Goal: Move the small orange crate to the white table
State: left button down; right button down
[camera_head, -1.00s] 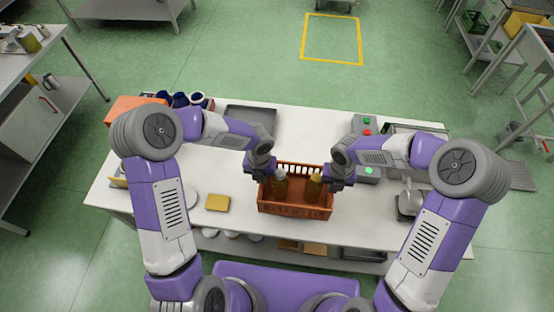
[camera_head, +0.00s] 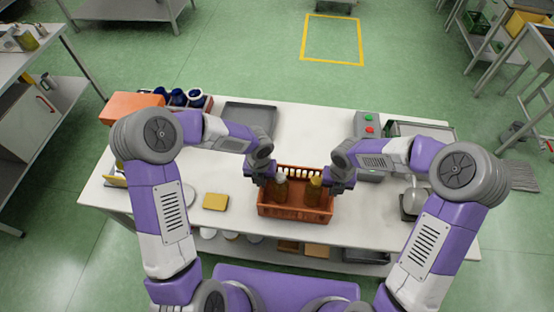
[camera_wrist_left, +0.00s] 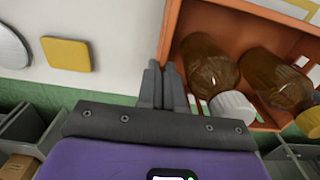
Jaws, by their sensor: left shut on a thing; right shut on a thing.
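The small orange crate (camera_head: 292,212) is at the front middle of the white table (camera_head: 300,130). It is upright and holds two amber bottles, one with a white cap (camera_head: 280,188) and one with a yellow cap (camera_head: 314,190). My left gripper (camera_head: 266,178) is shut on the crate's left side. In the left wrist view its fingers (camera_wrist_left: 164,86) are close together at the crate's orange wall (camera_wrist_left: 172,32). My right gripper (camera_head: 338,184) is shut on the crate's right side. I cannot tell whether the crate's bottom touches the table top.
A yellow sponge-like block (camera_head: 215,201) lies left of the crate. A grey tray (camera_head: 250,116), an orange box (camera_head: 134,106) and blue items (camera_head: 179,97) are behind. A control box with buttons (camera_head: 368,125) and scales (camera_head: 412,202) stand right. The table's middle is clear.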

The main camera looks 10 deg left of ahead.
pick_arm(q)
jog(key=shift+f, duration=0.3)
pick_arm(e)
jog(key=shift+f, duration=0.3)
pick_arm(q)
jog(key=c, duration=1.7)
grip_release()
pick_arm(e)
jog(key=c, duration=1.7)
grip_release()
pick_arm(q)
jog(key=o, duration=0.4)
pick_arm(e)
jog(key=o, duration=0.4)
jog(key=shift+r, duration=0.1)
pick_arm(q)
notch_tip(320, 180, up, 12)
pick_arm(e)
notch_tip(320, 180, up, 12)
pick_arm(q)
jog(key=shift+s, duration=0.1)
pick_arm(e)
jog(key=shift+s, duration=0.1)
